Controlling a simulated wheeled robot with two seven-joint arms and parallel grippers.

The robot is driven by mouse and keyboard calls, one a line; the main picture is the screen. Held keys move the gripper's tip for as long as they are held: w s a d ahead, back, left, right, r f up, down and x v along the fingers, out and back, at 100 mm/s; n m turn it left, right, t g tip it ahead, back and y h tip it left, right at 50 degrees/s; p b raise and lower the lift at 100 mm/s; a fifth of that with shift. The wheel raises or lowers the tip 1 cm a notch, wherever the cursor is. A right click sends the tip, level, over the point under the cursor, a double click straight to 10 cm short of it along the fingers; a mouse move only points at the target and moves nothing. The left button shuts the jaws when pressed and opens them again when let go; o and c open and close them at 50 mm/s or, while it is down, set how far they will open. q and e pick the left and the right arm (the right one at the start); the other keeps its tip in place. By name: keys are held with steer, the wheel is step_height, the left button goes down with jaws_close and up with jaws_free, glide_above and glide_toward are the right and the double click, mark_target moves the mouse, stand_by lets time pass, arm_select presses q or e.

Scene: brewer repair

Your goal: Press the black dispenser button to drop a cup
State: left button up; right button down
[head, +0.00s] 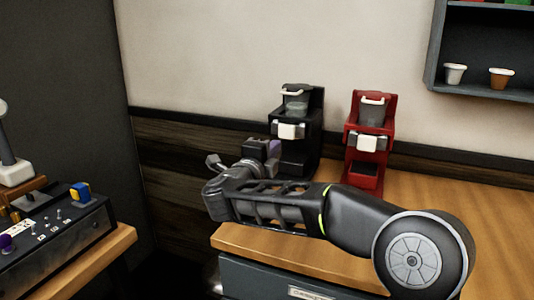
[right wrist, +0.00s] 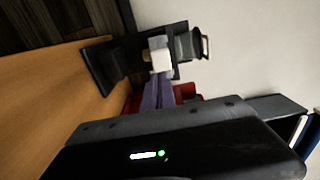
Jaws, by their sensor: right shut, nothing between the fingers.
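My right gripper (head: 268,147) is shut and empty, close in front of the black brewer (head: 302,140) on the wooden counter. In the right wrist view the purplish fingers of my right gripper (right wrist: 158,80) lie together and point at the white block on the front of the black brewer (right wrist: 110,65). I cannot tell whether they touch it. I cannot make out a black dispenser button or a cup dispenser in either view. A white cup (head: 454,74) and a brown cup (head: 501,78) stand on the wall shelf. My left gripper is out of view.
A red brewer (head: 369,140) stands right of the black one; its red body (right wrist: 184,92) shows partly behind my fingers. My right arm crosses above the counter (head: 470,200). A control box (head: 50,235) with knobs and switches is at left. The dark shelf (head: 480,92) hangs upper right.

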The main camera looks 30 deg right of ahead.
mark_target(287, 133)
steer(key=x, duration=0.7)
steer(key=shift+w+d+p, duration=0.15)
steer(key=shift+d+p, duration=0.1)
steer(key=shift+p, duration=0.15)
steer(key=p+x, duration=0.1)
steer(key=x, duration=0.2)
steer(key=shift+w+d, duration=0.2)
steer(key=shift+d, duration=0.1)
steer(key=shift+r, duration=0.1)
steer(key=shift+d, duration=0.1)
